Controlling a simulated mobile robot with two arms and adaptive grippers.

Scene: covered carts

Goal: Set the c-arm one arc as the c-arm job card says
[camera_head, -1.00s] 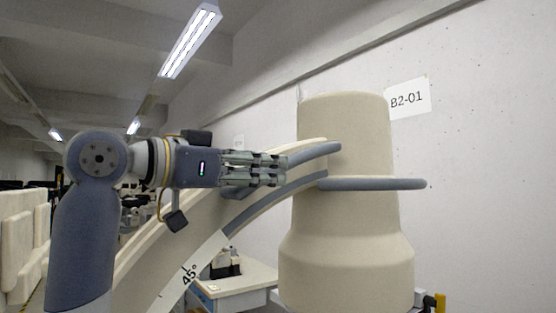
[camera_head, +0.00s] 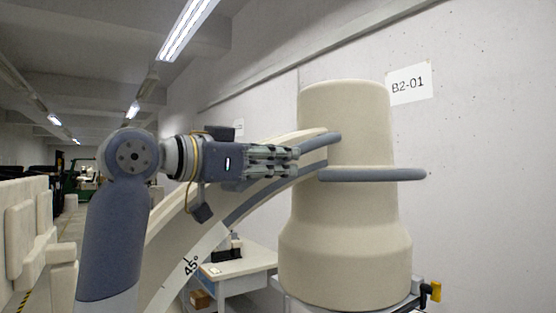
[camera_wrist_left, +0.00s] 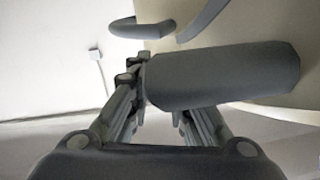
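The c-arm arc (camera_head: 180,240) is a cream curved band with grey rails, rising from the lower left to a cream column-like housing (camera_head: 345,235). My left gripper (camera_head: 296,158) is in front of the arc's upper part, left of the housing. In the left wrist view, a thick grey bar (camera_wrist_left: 225,76) lies across the fingers and hides part of the right finger; whether they clasp it is unclear. My right gripper is not in view. No job card is legible.
A sign "B2-01" (camera_head: 408,84) hangs on the wall behind the housing. A white table (camera_head: 240,267) with a small device stands behind the arc. A yellow part (camera_head: 436,291) is at the lower right. Cream padded panels (camera_head: 30,240) line the left, beside an aisle.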

